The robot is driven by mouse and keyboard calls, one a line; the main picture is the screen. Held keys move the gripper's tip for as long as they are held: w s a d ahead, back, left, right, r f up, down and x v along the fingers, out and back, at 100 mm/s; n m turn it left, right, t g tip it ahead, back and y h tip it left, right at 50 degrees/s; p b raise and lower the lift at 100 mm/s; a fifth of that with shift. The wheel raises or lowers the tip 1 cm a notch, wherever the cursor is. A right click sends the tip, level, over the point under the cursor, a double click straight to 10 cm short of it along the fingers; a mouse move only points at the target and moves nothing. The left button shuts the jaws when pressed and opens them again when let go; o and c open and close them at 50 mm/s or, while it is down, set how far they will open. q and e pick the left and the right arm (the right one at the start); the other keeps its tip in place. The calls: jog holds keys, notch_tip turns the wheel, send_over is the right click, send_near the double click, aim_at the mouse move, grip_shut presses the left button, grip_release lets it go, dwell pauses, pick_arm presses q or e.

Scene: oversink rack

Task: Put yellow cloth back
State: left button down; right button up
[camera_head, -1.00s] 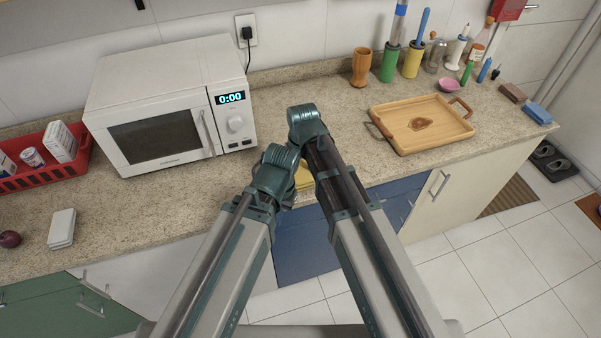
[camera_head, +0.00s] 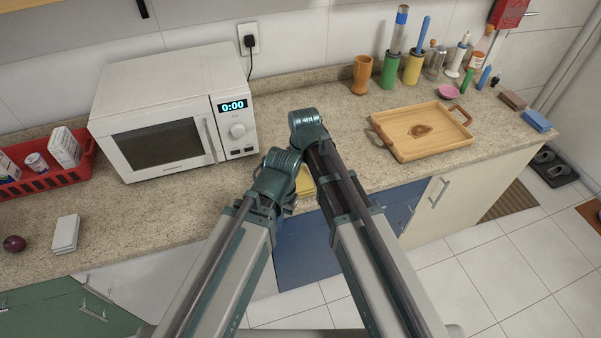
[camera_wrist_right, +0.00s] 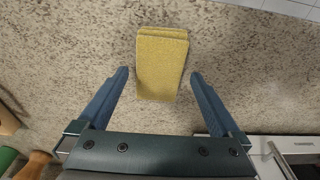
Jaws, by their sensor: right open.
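The yellow cloth (camera_wrist_right: 162,62) is a folded stack lying on the speckled counter. In the head view only a small part of the yellow cloth (camera_head: 305,182) shows between my two arms, near the counter's front edge. My right gripper (camera_wrist_right: 158,76) is open above the counter, with the near part of the cloth between its blue fingertips in the picture. I see a gap on both sides and no grip on the cloth. In the head view my right gripper is hidden behind the arm. My left gripper (camera_head: 289,203) is mostly hidden behind its own arm, so its jaws cannot be read.
A white microwave (camera_head: 165,115) stands left of my arms. A wooden tray (camera_head: 437,118) lies to the right. A red basket (camera_head: 45,180), a white box (camera_head: 65,234) and a dark red onion (camera_head: 14,243) are at far left. Cups with utensils stand at the back right.

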aim_at(302, 182)
notch_tip(302, 182, up, 11)
jog(key=s+p, duration=0.1)
jog(key=p, duration=0.8)
jog(key=shift+d+f+p, duration=0.2)
jog(key=shift+p, duration=0.15)
jog(key=shift+s, duration=0.1)
jog(key=s+d+f+b, duration=0.2)
jog(key=s, duration=0.5)
jog(key=s+d+f+g+h+b, duration=0.1)
jog(key=s+d+f+b, duration=0.1)
jog(key=s, duration=0.6)
jog(key=shift+d+f+g+h, duration=0.15)
jog(key=shift+d+g+h, duration=0.15)
jog(key=shift+d, duration=0.5)
jog(key=shift+s, duration=0.1)
